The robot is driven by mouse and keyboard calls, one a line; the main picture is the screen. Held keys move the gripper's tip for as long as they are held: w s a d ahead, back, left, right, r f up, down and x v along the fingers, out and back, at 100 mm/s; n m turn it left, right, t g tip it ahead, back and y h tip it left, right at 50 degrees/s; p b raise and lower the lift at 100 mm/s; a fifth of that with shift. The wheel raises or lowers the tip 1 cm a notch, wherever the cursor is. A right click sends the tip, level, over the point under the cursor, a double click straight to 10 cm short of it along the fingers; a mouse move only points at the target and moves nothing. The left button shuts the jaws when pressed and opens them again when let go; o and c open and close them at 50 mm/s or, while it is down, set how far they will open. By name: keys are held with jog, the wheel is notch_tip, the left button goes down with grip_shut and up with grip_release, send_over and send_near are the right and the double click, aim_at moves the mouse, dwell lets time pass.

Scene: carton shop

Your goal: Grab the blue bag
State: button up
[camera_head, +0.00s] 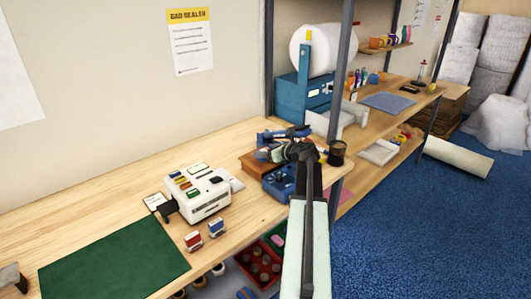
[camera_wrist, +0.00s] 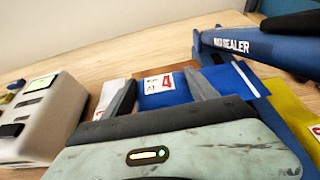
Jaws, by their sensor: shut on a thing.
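The blue bag (camera_wrist: 180,97) shows in the wrist view between my two fingers, with a white label marked in red and black on its face. My gripper (camera_wrist: 160,82) is shut on it, one dark finger at each side. I cannot make out the bag there, as my gripper and the sealer crowd that spot. Whether the bag still touches the surface below is unclear.
The sealer's blue arm (camera_wrist: 262,48) is close at the right in the wrist view, with a yellow item (camera_wrist: 292,103) beyond. A white machine (camera_head: 200,195) stands to the left. A dark cup (camera_head: 337,153) and a shelf post are close by. The green mat (camera_head: 115,262) is bare.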

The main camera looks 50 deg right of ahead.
jog(key=s+d, duration=0.3)
jog(key=s, duration=0.1)
jog(key=s+d+r, duration=0.1)
jog(key=s+d, duration=0.2)
jog(key=s, duration=0.1)
jog(key=s+d+r, duration=0.1)
jog(key=s+d, duration=0.2)
jog(key=s, duration=0.1)
jog(key=shift+s+d+p, duration=0.25)
jog(key=shift+d+p, duration=0.15)
jog(key=shift+s, duration=0.1)
